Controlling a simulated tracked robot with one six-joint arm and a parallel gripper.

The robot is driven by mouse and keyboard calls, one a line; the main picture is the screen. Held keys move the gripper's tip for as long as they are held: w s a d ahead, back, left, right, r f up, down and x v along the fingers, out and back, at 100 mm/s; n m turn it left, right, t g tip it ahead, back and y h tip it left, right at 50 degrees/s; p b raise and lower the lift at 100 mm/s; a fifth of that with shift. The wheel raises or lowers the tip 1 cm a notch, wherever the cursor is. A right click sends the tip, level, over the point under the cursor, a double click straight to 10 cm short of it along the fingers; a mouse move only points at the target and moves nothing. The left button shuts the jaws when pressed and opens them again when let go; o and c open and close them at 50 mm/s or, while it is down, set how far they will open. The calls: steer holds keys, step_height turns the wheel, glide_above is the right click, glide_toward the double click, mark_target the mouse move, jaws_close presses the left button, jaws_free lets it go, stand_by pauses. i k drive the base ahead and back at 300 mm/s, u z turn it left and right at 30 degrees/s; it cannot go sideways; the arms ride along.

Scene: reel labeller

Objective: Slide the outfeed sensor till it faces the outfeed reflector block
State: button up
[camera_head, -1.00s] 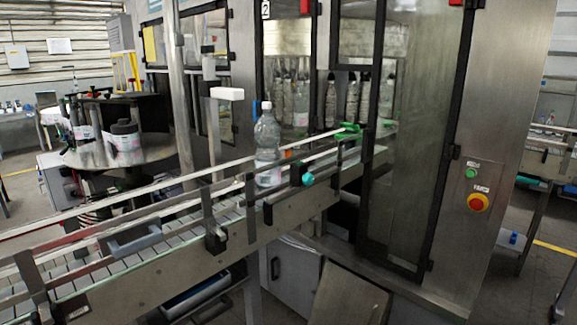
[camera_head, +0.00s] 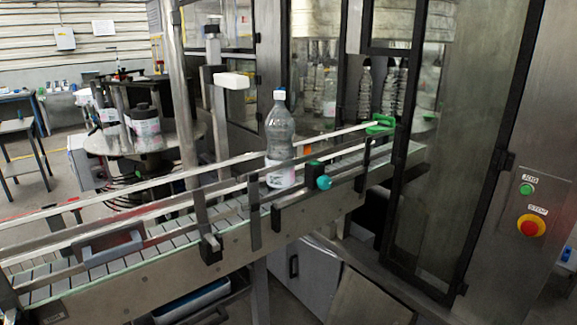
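A conveyor (camera_head: 180,262) with guide rails runs from the lower left to the machine. A clear bottle (camera_head: 279,140) with a white cap stands upright on the conveyor, just left of the knob. My gripper is not in view.
A glazed machine door (camera_head: 450,150) and a panel with a red stop button (camera_head: 531,226) stand at right. A round table with reels (camera_head: 147,132) is behind. Floor shows at far left.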

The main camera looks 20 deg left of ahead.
mark_target(315, 168)
steer(key=u, duration=0.35)
steer(key=i, duration=0.55)
steer(key=u, duration=0.95)
steer(key=i, duration=0.7)
steer(key=u, duration=0.45)
